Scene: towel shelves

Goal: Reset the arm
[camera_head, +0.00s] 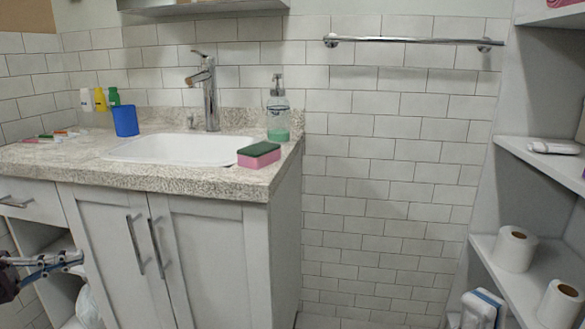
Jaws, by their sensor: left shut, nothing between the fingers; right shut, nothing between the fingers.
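My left gripper (74,261) comes in at the left edge, in front of the vanity cabinet's open side compartment. Its silver fingers point right and are shut, with nothing between them. Only the front of the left gripper and a dark piece of my arm show. It appears apart from the cabinet doors (145,258). My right gripper is out of view.
The vanity counter (185,178) holds a sink, blue cup (125,120), soap bottle (278,110), sponge (259,154) and several small bottles. A towel bar (415,41) hangs bare on the wall. Shelves (490,250) with paper rolls (515,249) stand at right.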

